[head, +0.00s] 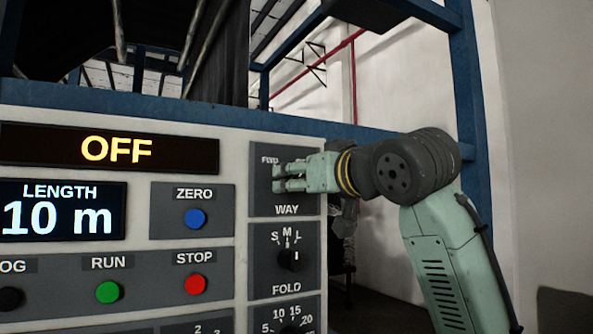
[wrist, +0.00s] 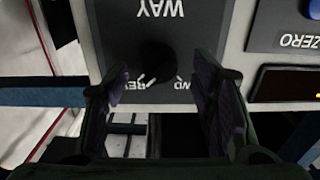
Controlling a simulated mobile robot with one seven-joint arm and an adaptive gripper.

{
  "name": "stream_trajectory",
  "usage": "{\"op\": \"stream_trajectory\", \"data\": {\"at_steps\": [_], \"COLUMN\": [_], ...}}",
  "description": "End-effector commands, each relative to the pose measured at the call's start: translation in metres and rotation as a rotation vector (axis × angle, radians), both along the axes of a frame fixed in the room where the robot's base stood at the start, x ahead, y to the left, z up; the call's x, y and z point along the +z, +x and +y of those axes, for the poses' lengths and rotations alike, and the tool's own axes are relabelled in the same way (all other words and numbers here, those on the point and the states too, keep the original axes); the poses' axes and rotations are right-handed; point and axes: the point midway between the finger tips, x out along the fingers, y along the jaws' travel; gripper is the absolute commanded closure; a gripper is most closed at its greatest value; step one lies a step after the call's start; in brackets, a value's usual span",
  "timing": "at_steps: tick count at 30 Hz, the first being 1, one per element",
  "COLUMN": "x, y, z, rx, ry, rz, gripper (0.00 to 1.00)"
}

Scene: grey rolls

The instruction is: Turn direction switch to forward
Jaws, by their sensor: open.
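The direction switch is a dark round knob (wrist: 175,62) on the WAY panel (head: 286,209), with FWD and REV marks that look upside down in the wrist view. In the head view my gripper (head: 277,178) covers the knob, and only the FWD mark and WAY label show around it. My gripper is open, its two fingers (wrist: 165,80) on either side of the knob in the wrist view. I cannot tell whether they touch it. Which way the knob points is too dark to tell.
Below is the FOLD knob (head: 290,259). To the left are the blue ZERO button (head: 195,218), the red STOP button (head: 195,285) and the green RUN button (head: 108,292). The upper display (head: 115,149) reads OFF; the LENGTH display (head: 62,211) reads 10 m. A blue frame post (head: 468,120) stands right.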

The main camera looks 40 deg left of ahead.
Motion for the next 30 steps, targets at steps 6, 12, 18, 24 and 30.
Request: {"op": "stream_trajectory", "data": {"at_steps": [6, 12, 18, 24, 30], "x": [0.001, 0.0, 0.0, 0.0, 0.0], "y": [0.007, 0.008, 0.008, 0.008, 0.008], "z": [0.017, 0.018, 0.018, 0.018, 0.018], "rx": [-0.001, -0.001, 0.0, 0.0, 0.0], "ry": [0.0, 0.001, 0.001, 0.001, 0.001], "rz": [-0.001, -0.001, -0.001, -0.001, -0.001], "gripper": [0.48, 0.48, 0.56, 0.69, 0.82]}}
